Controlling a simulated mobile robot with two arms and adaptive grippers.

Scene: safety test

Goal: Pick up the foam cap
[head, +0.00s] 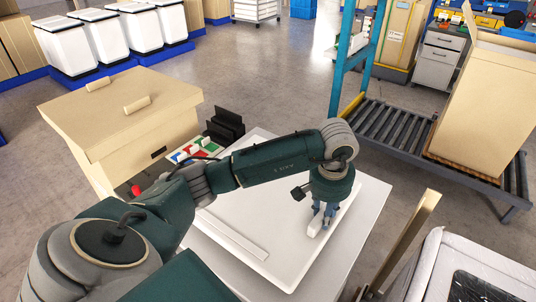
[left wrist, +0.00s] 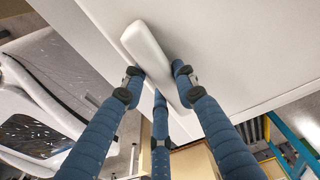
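A long white rounded bar, which looks like the foam cap (left wrist: 148,42), lies below my left gripper in the left wrist view. In the head view one end of the foam cap (head: 314,228) shows beside the fingers. My left gripper (left wrist: 158,72) points down with blue fingers on both sides of the bar and a third finger behind. The fingertips are very close to the bar; I cannot tell whether they press on it. In the head view my left gripper (head: 322,220) is over the right part of the white table (head: 368,200). My right gripper is not in view.
A flat white strip (head: 232,238) lies on the left of the table. A large cardboard box (head: 120,115) and coloured items (head: 190,150) stand behind it. A roller conveyor (head: 400,135) with a cardboard box (head: 490,95) is at right. A tan post (head: 408,235) rises at front right.

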